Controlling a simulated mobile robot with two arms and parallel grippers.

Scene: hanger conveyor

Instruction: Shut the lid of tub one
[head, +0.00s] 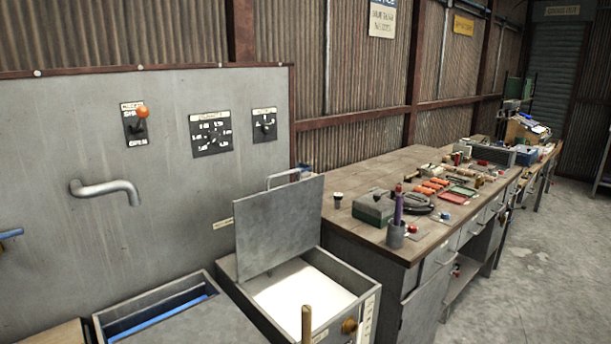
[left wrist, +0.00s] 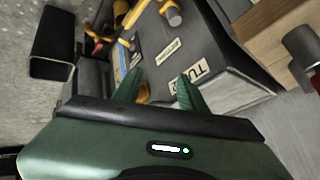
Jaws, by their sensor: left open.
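In the head view a grey tub (head: 350,269) with a bright white inside stands open at the lower middle. Its flat grey lid (head: 280,225) stands raised at the back, with a bar handle (head: 284,179) on its top edge. A second grey tub (head: 120,313) to its left shows a blue inside. I cannot read which tub is number one. In the left wrist view my left gripper (left wrist: 158,90) has its green fingers apart, with nothing seen between them. Beyond them is a dark grey box face with a partly readable "TU" label (left wrist: 188,72). My right gripper is not in view.
A workbench (head: 385,165) crowded with tools stands right of the open tub. A grey panel with a bent pipe (head: 105,188) and dials rises behind the tubs. A wooden stick end (head: 306,324) shows before the open tub. The floor at right is clear.

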